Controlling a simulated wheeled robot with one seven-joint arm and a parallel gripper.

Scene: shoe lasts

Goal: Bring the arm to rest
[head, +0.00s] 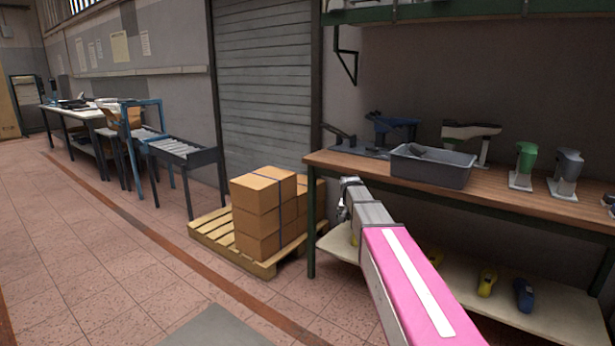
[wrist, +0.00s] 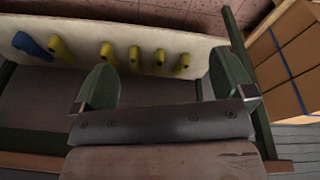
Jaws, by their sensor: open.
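My arm reaches out from the bottom of the head view, with a pink link and a grey wrist, in front of the left part of the workbench (head: 460,186). My gripper shows in the wrist view (wrist: 163,82), with its two green-grey fingers spread wide apart and nothing between them. It is open and empty. In the head view its fingers cannot be made out clearly beyond the wrist. In the wrist view, a blue last (wrist: 30,45) and several yellow lasts (wrist: 132,57) lie on the lower shelf (wrist: 85,28), beyond the fingers.
A grey bin (head: 432,168) holding a dark item stands on the bench, near a green last (head: 525,160) and a grey-green one (head: 567,168) on stands. Cardboard boxes (head: 265,205) sit on a pallet (head: 215,232) left of the bench.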

